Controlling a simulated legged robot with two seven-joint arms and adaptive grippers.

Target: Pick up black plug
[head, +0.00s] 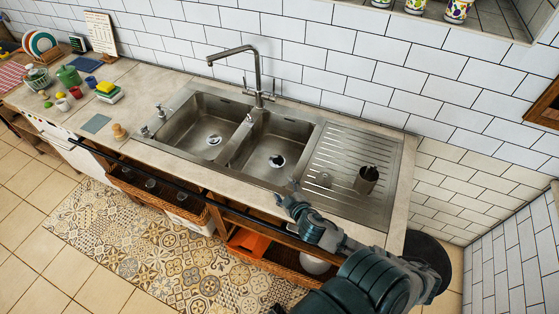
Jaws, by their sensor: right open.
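My right gripper (287,192) is open and empty at the front edge of the sink, just in front of the right basin (262,176). Its arm comes in from the lower right. I cannot clearly pick out a black plug. The right basin has a round drain (275,161) with a dark middle, and the left basin has a similar drain (214,139). They are too small to tell whether a plug sits in either. A small item (249,119) is on the divider between the basins. My left gripper is not in view.
A tall faucet (257,70) stands behind the basins. A dark rail (205,202) runs along the counter front. Sponges (107,92) and dishes are at the far left.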

